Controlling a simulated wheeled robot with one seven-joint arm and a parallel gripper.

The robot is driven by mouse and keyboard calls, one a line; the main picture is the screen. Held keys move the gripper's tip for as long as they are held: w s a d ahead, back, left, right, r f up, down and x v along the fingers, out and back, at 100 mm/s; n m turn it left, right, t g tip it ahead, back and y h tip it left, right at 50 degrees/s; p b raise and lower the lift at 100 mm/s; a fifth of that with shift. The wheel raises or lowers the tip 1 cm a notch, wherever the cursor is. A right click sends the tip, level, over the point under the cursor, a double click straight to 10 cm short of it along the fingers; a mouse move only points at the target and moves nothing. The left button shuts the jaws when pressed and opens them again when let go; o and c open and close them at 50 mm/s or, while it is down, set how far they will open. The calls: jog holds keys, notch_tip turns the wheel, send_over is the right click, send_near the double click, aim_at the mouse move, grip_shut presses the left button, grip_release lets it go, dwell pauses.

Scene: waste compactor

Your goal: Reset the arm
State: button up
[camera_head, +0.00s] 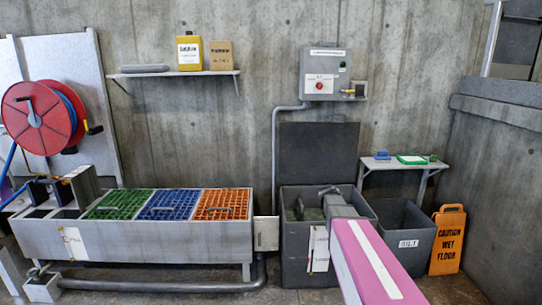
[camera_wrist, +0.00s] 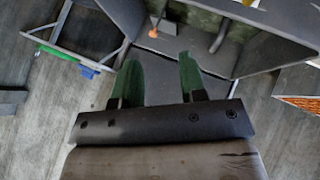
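My gripper (camera_wrist: 158,75) has two green fingertips set apart, with nothing seen between them in the wrist view. In the head view my arm reaches in from the lower right, and my gripper (camera_head: 315,198) is over or inside the open top of the grey compactor bin (camera_head: 295,262). Part of the bin's opening is hidden behind my wrist. The bin's dark lid (camera_head: 318,150) stands upright against the wall behind it.
A grey tub (camera_head: 412,258) and an orange wet-floor sign (camera_head: 447,240) stand right of the bin. A small shelf (camera_head: 405,166) hangs behind them. A trough with green, blue and orange grates (camera_head: 170,206) is left. A control box (camera_head: 325,75) is on the wall.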

jog(key=s+a+f+g+y, duration=0.1)
jog(key=s+a+f+g, duration=0.1)
jog(key=s, duration=0.7)
jog(key=s+a+f+m+g+y, duration=0.1)
jog(key=s+a, duration=0.4)
jog(key=s, duration=0.5)
jog(key=s+a+f+m+g+y, duration=0.1)
jog(key=s+a+f+g, duration=0.3)
jog(key=s, duration=0.6)
jog(key=shift+a+f+y, duration=0.15)
jog(key=shift+f+y, duration=0.1)
jog(key=shift+y, duration=0.55)
